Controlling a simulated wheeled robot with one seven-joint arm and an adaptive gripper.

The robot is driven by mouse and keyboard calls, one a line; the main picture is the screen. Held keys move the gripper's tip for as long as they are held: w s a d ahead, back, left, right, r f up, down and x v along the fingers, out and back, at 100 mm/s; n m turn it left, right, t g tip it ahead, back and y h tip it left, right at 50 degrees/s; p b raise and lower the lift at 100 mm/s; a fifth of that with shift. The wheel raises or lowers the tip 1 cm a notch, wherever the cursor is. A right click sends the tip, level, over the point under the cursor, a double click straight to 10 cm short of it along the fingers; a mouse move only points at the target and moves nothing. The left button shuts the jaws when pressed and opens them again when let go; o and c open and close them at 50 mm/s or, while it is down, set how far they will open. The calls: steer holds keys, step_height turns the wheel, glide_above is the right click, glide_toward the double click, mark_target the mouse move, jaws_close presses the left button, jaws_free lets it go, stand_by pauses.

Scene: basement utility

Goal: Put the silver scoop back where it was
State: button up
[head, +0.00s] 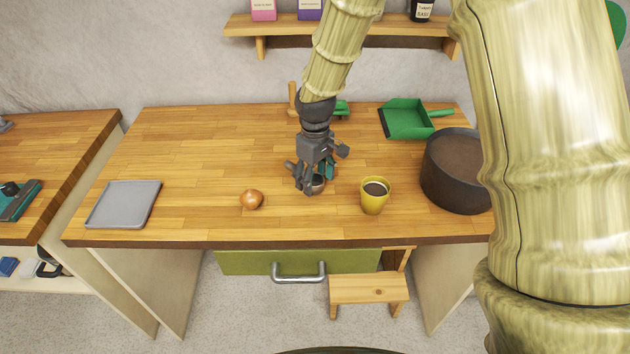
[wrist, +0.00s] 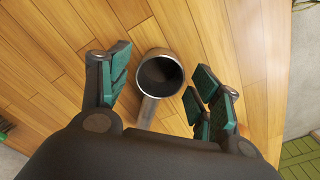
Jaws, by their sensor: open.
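The silver scoop (wrist: 154,61) stands on the wooden workbench (head: 200,135), its cup opening upward and its handle pointing back toward my gripper in the wrist view. My gripper (wrist: 158,88) is open, with one teal-padded finger on each side of the scoop. Neither finger visibly touches it. In the head view my gripper (head: 307,185) is low over the middle of the bench, and it hides most of the scoop (head: 318,184).
A yellow mug (head: 375,197) with dark contents stands close on the right, and an onion (head: 251,199) lies to the left. A grey tray (head: 124,204), a green dustpan (head: 405,119) and a large dark pot (head: 455,175) are also on the bench. A green drawer (head: 240,263) is below.

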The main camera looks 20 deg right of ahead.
step_height(320, 180, up, 11)
steer(key=b, duration=0.2)
stand_by(0.3)
